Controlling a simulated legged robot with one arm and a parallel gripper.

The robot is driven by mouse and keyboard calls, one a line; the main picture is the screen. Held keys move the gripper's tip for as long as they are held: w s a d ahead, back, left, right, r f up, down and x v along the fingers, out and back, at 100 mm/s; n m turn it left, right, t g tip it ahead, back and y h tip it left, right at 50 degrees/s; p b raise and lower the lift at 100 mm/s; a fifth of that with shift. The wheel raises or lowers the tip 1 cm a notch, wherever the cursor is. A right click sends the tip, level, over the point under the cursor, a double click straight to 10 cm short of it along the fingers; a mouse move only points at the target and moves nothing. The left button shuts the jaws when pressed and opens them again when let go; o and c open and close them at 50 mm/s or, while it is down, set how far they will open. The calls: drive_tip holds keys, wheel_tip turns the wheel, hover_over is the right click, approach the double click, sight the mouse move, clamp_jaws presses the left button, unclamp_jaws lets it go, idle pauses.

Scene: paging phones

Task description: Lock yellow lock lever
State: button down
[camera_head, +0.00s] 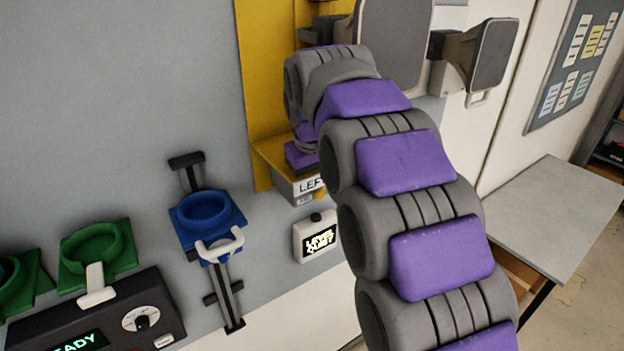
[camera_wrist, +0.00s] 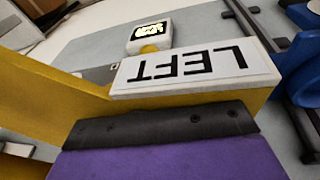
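A tall yellow panel (camera_head: 262,85) stands against the grey wall, with a yellow ledge (camera_head: 275,160) at its foot. A white "LEFT" label (camera_head: 310,186) is on the ledge's front, and it fills the middle of the wrist view, upside down (camera_wrist: 195,68). A small yellow piece (camera_head: 321,194) shows beside the label; it also shows below the small display in the wrist view (camera_wrist: 149,48). I cannot tell whether it is the lock lever. My gripper (camera_head: 300,155) is at the ledge, mostly hidden by my arm. One purple finger with a dark pad (camera_wrist: 160,125) shows against the yellow part.
Grey paddles (camera_head: 478,58) are at upper right, near a table (camera_head: 550,215).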

drive_tip(key=shift+d, duration=0.15)
drive_tip(key=shift+r, duration=0.15)
drive_tip(key=shift+r+p, duration=0.45)
drive_tip(key=shift+r, duration=0.3)
